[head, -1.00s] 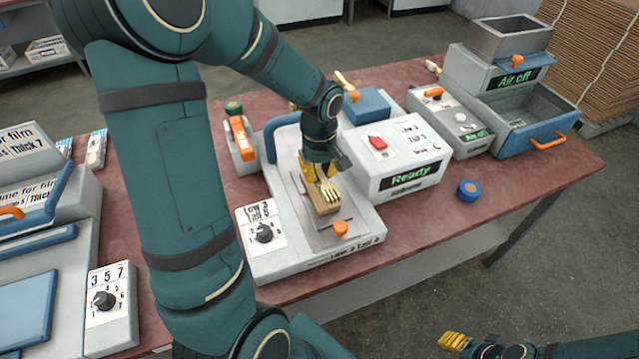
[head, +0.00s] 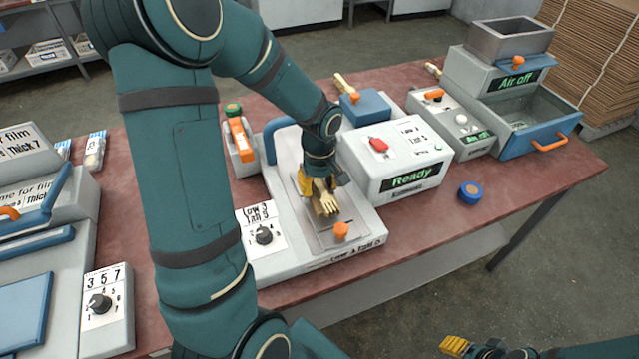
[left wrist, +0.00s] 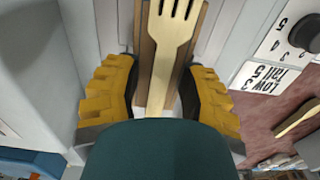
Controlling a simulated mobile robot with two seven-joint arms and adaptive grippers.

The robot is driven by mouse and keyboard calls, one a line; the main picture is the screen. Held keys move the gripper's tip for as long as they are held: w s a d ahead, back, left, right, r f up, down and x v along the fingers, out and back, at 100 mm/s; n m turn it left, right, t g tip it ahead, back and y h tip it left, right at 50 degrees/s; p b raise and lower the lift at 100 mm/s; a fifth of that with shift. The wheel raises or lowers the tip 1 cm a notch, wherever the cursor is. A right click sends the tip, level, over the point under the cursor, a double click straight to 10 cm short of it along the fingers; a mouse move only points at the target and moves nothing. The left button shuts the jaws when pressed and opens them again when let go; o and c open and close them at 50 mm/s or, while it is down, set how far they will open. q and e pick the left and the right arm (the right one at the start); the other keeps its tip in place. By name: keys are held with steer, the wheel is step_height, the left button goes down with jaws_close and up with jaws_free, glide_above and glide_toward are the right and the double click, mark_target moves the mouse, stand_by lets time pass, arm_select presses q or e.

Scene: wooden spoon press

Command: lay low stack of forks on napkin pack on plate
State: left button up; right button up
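Pale wooden forks (head: 323,190) lie flat over a brown block (head: 325,210), which looks like the napkin pack, on the steel plate (head: 345,210) of the press. In the left wrist view the top fork (left wrist: 172,50) runs lengthwise, with brown edges (left wrist: 147,60) showing on both sides. How many forks are under it cannot be told. My left gripper (head: 320,187) is low over the plate, its yellow fingers apart on either side of the forks, with narrow gaps. My dark palm hides the fork's near end. My right gripper (head: 463,345) is at the bottom edge, far from the press.
The press has a dial (head: 264,236) and an orange knob (head: 341,230). A white box reading "Ready" (head: 400,160) stands close to its right. A blue tape roll (head: 470,192) lies on the red table (head: 540,170). Another machine (head: 60,250) is at left.

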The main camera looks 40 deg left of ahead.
mark_target(320, 184)
arm_select(q)
steer(key=shift+r+p, duration=0.3)
steer(key=shift+r, duration=0.1)
step_height(320, 184, up, 12)
steer(key=p, duration=0.2)
steer(key=shift+f+p, duration=0.25)
steer(key=shift+p, duration=0.1)
